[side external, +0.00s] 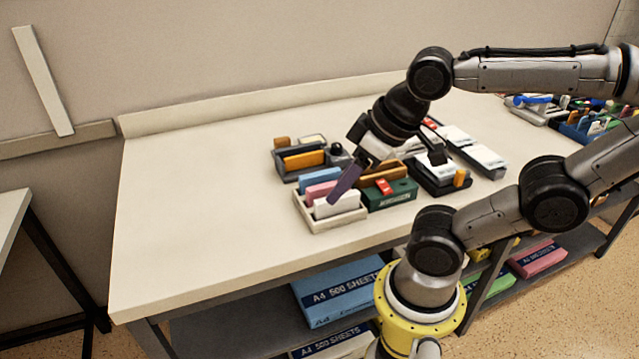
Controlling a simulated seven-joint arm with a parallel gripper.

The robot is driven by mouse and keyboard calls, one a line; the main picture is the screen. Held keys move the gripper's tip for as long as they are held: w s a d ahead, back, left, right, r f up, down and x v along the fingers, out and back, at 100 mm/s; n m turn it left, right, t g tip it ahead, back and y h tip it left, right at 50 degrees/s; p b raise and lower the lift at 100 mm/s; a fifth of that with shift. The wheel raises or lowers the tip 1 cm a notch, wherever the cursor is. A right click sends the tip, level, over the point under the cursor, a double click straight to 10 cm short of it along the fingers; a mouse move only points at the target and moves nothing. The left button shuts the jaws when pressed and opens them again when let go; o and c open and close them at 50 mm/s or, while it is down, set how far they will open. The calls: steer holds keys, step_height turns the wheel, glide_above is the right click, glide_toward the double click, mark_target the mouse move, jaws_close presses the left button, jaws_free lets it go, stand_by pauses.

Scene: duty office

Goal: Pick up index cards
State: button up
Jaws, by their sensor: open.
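A cream tray (330,222) near the front middle of the table holds upright blocks that look like card stacks: a blue one (319,180), a pink one (321,192) and a white one (336,206). I cannot tell which of these are the index cards. My gripper (333,201) is open and tilted down to the left. A flat purple-grey finger reaches over the tray, its tip by the white stack. I cannot tell whether it touches. The other finger is not clear, and the gripper covers part of the tray's back right.
A dark green box (391,198) stands against the tray's right side. Behind are a dark organizer with an orange block (304,160), a brown box (380,172) and a black holder with white paper (436,172). The table's left part (200,210) is clear.

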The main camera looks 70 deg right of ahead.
stand_by(0.4)
steer(key=shift+o, duration=0.6)
step_height(320, 180, up, 3)
steer(key=w+m+g, duration=0.1)
steer(key=w+m, duration=0.1)
steer(key=m, duration=0.8)
steer(key=m+g, duration=0.5)
steer(key=m, duration=1.2)
glide_above(320, 172)
steer(key=f, duration=0.2)
step_height(320, 172, down, 13)
steer(key=shift+f, duration=0.2)
